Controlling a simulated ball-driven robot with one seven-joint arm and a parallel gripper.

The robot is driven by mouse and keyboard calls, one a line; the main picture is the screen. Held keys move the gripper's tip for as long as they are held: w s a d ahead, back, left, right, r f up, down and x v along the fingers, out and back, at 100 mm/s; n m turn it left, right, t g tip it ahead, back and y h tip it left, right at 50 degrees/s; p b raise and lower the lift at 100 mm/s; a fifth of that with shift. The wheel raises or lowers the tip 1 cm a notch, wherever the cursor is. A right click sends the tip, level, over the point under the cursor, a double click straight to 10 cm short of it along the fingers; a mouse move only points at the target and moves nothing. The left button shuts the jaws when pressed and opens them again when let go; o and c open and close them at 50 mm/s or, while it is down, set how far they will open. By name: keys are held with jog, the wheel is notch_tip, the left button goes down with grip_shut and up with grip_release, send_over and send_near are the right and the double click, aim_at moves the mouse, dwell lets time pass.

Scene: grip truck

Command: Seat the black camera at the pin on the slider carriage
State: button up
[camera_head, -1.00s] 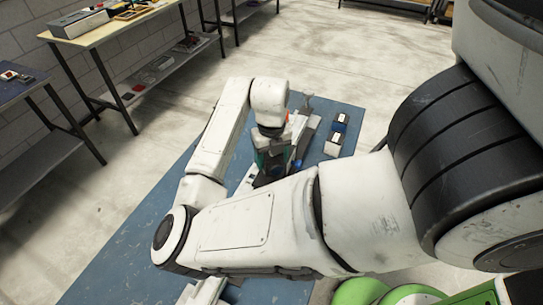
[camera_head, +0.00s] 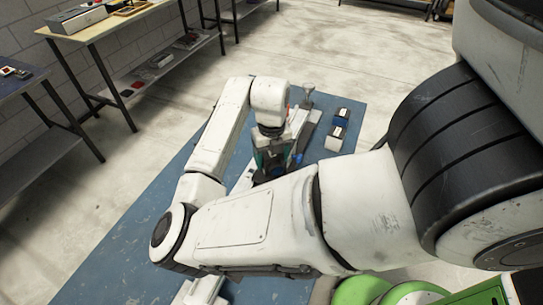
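My gripper (camera_head: 270,172) points down below my white wrist, over the blue work surface (camera_head: 140,245). Its fingers are small and partly hidden behind my forearm, so I cannot tell whether they are open or shut. Something dark is between or beside them, and I cannot make out whether it is the black camera. A long pale slider rail (camera_head: 303,122) runs diagonally under and behind the gripper. Its near end (camera_head: 200,292) shows below my forearm. The middle of the rail, with the carriage and pin, is hidden or too small to tell.
Two small blocks, one dark blue and black (camera_head: 341,118) and one white and black (camera_head: 334,140), stand right of the rail. A wooden-topped table (camera_head: 95,32) and a dark table (camera_head: 22,82) with items stand at the left. Pale floor is open beyond the blue surface.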

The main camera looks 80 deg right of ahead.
jog(key=o, duration=0.4)
notch_tip(320, 180, up, 11)
jog(key=shift+f+b, duration=0.1)
jog(key=shift+b, duration=0.45)
dwell(0.6)
